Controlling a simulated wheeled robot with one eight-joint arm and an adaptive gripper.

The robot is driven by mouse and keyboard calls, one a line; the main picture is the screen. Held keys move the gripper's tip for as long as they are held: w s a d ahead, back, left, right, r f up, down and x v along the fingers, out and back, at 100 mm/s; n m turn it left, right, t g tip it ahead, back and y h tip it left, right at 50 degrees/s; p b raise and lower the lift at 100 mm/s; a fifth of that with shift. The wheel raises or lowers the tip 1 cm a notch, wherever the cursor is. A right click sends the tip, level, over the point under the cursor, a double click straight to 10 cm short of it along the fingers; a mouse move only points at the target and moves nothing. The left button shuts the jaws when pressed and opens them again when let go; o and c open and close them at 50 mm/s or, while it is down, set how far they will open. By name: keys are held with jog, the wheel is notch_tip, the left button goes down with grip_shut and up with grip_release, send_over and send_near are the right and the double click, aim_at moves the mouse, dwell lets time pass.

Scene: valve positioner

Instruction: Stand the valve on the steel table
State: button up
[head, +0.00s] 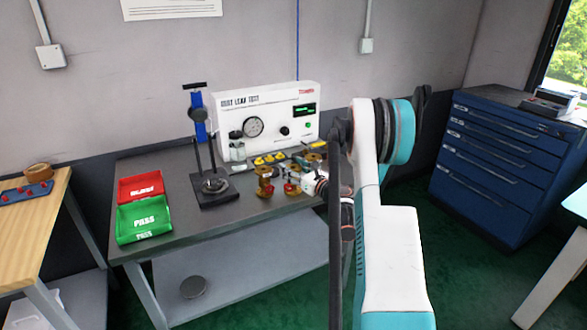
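The grey steel table (215,222) stands in the middle of the head view. Small brass valves are on or just above its right part: one (264,181) shows upright near the front, and a second with red on it (292,184) is just right of it. Another brass piece (315,158) shows farther back. My gripper (306,181) comes in from the right at low height, beside the red-marked valve. Its fingers are small and partly hidden, so I cannot tell whether they touch or hold that valve.
A red tray (140,186) and a green PASS tray (144,222) are at the table's left. A black test stand (214,193) with a blue post stands mid-table. A white leak tester (268,120) stands behind, with yellow parts (270,158) in front. Blue drawers (500,165) are at right.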

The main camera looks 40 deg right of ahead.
jog(key=shift+o, duration=1.3)
jog(key=shift+s+r, duration=0.15)
jog(key=s+p, duration=0.2)
jog(key=s, duration=0.9)
jog(key=shift+s+a, duration=0.25)
jog(key=shift+s, duration=0.15)
